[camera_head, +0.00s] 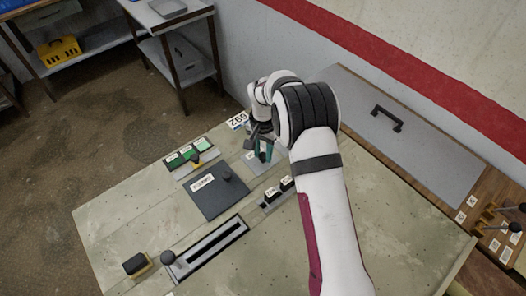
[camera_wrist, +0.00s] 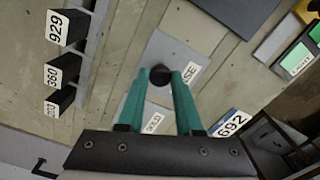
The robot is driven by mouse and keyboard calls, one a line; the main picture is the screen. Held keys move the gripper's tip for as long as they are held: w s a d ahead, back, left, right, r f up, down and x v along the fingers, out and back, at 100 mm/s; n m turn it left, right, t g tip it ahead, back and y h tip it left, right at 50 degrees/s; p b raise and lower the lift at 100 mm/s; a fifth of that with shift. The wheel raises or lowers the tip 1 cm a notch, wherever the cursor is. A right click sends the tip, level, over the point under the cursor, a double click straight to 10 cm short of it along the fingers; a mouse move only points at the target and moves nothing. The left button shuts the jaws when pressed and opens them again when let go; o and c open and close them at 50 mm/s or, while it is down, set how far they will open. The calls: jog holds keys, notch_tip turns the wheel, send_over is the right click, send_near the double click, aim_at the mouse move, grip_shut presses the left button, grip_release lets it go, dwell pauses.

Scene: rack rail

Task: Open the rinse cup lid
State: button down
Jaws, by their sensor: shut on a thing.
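The rinse cup lid (camera_wrist: 163,48) is a light grey plate with a black round knob (camera_wrist: 160,75). A white label on it ends in "SE"; the rest is hidden by a finger. My gripper (camera_wrist: 161,78) has its two teal fingers shut on the knob, one on each side. In the head view my gripper (camera_head: 264,153) is over the grey lid (camera_head: 255,166), near the far edge of the bench, and my arm hides part of that area. The lid looks flat in its place. The cup under it is not visible.
A dark plate with a knob (camera_head: 215,199) lies beside the lid. Black numbered blocks (camera_wrist: 67,28) stand in a row on one side, green-topped blocks (camera_head: 187,153) on the other. A slotted rail with a ball handle (camera_head: 207,250) is nearer. A grey handled panel (camera_head: 420,145) is at right.

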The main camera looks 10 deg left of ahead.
jog(key=w+a, duration=0.5)
dwell(0.3)
jog(key=c, duration=0.6)
grip_release()
notch_tip(320, 180, up, 16)
jog(key=shift+f, duration=0.1)
